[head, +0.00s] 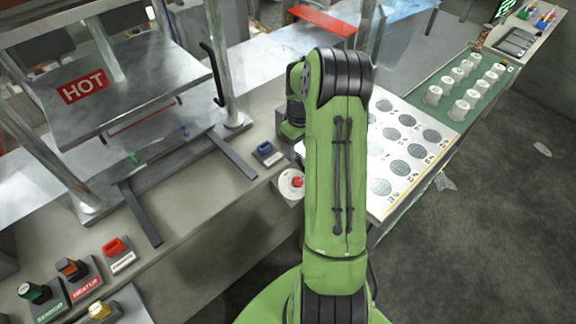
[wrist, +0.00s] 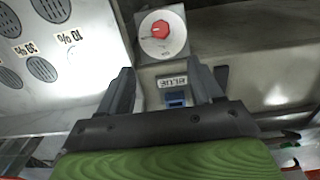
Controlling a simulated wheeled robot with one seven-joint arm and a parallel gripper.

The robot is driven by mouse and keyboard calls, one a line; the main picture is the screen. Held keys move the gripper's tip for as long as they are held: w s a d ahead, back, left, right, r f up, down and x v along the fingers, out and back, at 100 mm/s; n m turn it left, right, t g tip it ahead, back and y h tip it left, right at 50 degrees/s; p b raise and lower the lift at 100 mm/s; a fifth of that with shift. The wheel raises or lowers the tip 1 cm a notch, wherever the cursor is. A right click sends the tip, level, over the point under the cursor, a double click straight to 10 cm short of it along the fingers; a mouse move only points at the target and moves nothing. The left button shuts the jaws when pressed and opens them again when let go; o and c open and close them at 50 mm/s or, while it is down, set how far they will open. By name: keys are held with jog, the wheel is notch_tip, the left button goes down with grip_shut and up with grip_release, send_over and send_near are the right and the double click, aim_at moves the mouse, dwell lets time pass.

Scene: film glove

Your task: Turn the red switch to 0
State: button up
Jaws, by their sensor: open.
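The red switch is a red knob (wrist: 160,29) on a round white dial, mounted on a grey plate. It shows at the top centre in the wrist view, and in the head view the red knob (head: 297,182) is just left of my arm. The dial's markings are too small to read. My gripper (wrist: 160,68) is open and empty. Its two fingers point toward the plate, with the knob ahead of the gap and apart from both fingertips. In the head view my arm hides the gripper.
A blue switch (wrist: 176,99) with a label lies between the fingers in the wrist view. A press marked HOT (head: 84,87) stands at left. A white board with dark ovals (head: 392,187) is right of my arm. Other switches, including a red one (head: 115,247), sit lower left.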

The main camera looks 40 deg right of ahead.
aim_at(298, 180)
jog(key=f, duration=1.5)
jog(key=shift+s+a+f, duration=0.1)
jog(key=shift+s+f, duration=0.15)
jog(key=shift+s, duration=0.05)
jog(key=c, duration=1.1)
jog(key=shift+o, duration=0.2)
